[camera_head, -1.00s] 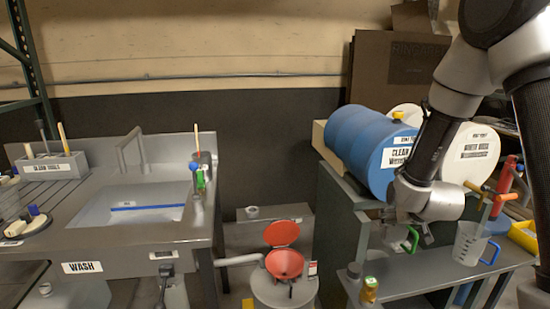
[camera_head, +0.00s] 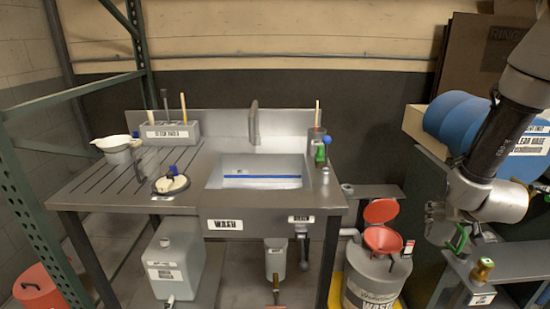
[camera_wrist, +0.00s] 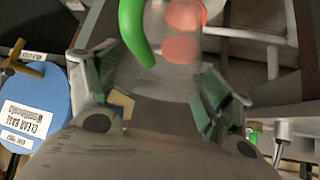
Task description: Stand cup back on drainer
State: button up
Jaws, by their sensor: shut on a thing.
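My gripper (camera_wrist: 165,90) is shut on a clear cup (camera_wrist: 155,70) with a green handle (camera_wrist: 133,28). The pads press on opposite sides of its wall. In the head view my gripper (camera_head: 448,228) is at the right, beside the shelf unit, and the green handle (camera_head: 459,238) shows below it; the clear body is hard to make out there. The drainer (camera_head: 105,190) is the grooved grey surface left of the sink, far from my gripper. A white spouted vessel (camera_head: 117,150) stands at its back left, and a round pale-topped item (camera_head: 171,185) sits near the sink.
A red funnel (camera_head: 384,238) with a raised lid tops a waste drum between bench and shelf. An amber bottle (camera_head: 482,270) stands near my gripper. A tool holder (camera_head: 172,134) stands behind the drainer. The drainer's middle and front left are bare. A green rack post borders the left.

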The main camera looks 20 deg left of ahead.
aim_at(109, 191)
jog(key=k+j, duration=0.1)
jog(key=j, duration=0.35)
jog(key=k+j, duration=0.15)
jog(key=j, duration=0.3)
jog(key=k+j, duration=0.1)
jog(key=j, duration=0.35)
jog(key=k+j, duration=0.15)
jog(key=j, duration=0.3)
jog(key=k+j, duration=0.1)
jog(key=j, duration=0.3)
jog(key=k+j, duration=0.1)
jog(key=j, duration=0.35)
